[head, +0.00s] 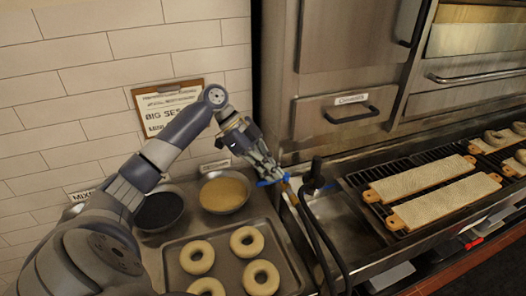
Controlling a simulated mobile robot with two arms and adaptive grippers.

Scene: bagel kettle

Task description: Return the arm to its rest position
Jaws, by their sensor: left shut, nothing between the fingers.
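My left arm reaches in from the left, across the tiled wall and over the steel counter. My left gripper (271,176) is shut and empty, with blue at its fingertips. It hangs right of the bowl of tan seeds (224,192), near the back of the tray and left of the black tap-like fitting. Whether the fingertips touch the thin orange-brown piece just below them, I cannot tell. My right gripper does not show.
A tray (172,274) holds several bagels (261,277). A bowl of dark seeds (158,211) stands at the left. Black hoses (318,235) run down beside a steel basin. Bagel boards (445,201) lie on a grate at the right. A steel oven (345,60) stands behind.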

